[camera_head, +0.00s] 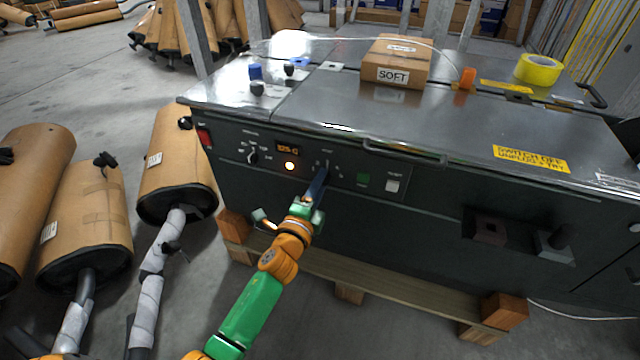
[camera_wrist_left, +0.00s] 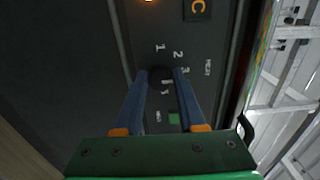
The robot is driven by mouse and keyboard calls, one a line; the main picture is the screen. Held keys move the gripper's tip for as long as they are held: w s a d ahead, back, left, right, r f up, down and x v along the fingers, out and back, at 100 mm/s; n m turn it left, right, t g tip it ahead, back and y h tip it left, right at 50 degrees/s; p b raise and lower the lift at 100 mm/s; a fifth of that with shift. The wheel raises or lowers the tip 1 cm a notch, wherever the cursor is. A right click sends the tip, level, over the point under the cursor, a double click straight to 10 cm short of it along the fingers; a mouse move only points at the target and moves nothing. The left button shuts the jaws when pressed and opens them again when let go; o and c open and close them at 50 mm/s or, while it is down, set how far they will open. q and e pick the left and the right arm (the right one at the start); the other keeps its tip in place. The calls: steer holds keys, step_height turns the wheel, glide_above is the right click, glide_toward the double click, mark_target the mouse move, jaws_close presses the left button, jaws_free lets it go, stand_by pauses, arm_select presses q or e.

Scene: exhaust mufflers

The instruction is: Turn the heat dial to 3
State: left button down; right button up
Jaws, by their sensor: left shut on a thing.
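The heat dial (camera_wrist_left: 160,73) is a small dark knob on the machine's front panel, with the marks 1, 2 and 3 and the word HEAT printed around it in the left wrist view. My left gripper (camera_wrist_left: 161,72) has its two blue fingers shut on the dial, one on each side. In the head view the left gripper (camera_head: 322,172) reaches the panel from below and its fingers largely cover the dial. I cannot tell which mark the dial points to. My right gripper is not in view.
A handle bar (camera_head: 405,152) runs above the panel. A SOFT box (camera_head: 396,62) sits on top.

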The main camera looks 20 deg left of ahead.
arm_select(q)
steer(key=c, duration=0.5)
jaws_free()
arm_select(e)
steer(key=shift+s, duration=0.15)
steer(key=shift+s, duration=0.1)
arm_select(q)
steer(key=s+p, duration=0.1)
steer(key=s, duration=0.6)
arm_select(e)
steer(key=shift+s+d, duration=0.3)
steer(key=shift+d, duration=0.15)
arm_select(q)
steer(key=shift+s+a, duration=0.1)
